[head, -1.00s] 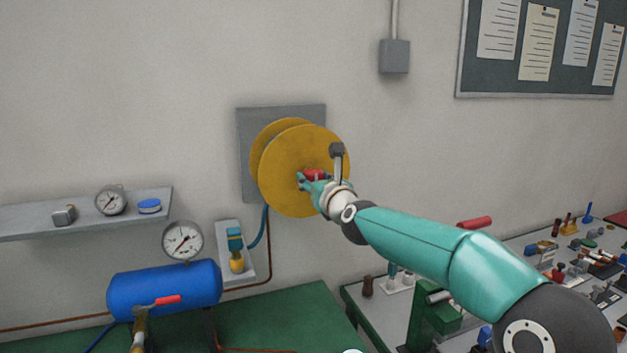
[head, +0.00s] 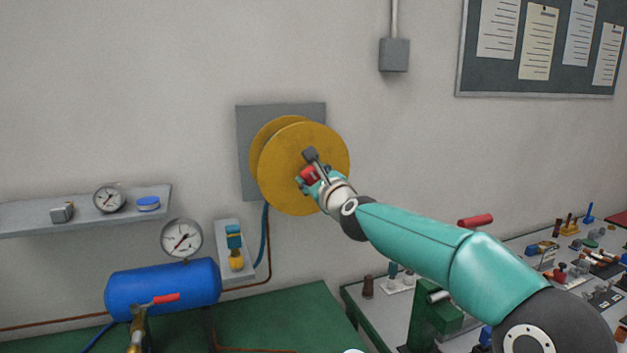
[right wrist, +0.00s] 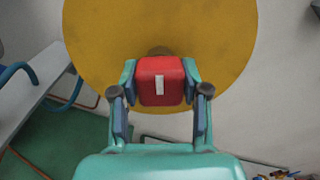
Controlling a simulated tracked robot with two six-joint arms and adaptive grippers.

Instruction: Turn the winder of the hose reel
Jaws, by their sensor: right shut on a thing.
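The hose reel is a yellow double disc (head: 285,180) on a grey wall plate; its front disc fills the upper middle of the right wrist view (right wrist: 160,30). The winder's red grip (head: 308,173) sits in front of the disc, near its middle. My right gripper (head: 310,181) is shut on this red grip, and in the right wrist view the red block (right wrist: 160,80) lies between the two fingers. The gripper is rolled, tilted up to the left in the head view. My left gripper is not in view.
A grey shelf (head: 90,212) with a gauge is on the left wall, above a blue tank (head: 163,290) with a red-handled valve. A blue hose (head: 265,235) hangs below the reel. A crowded bench (head: 530,280) stands at the right.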

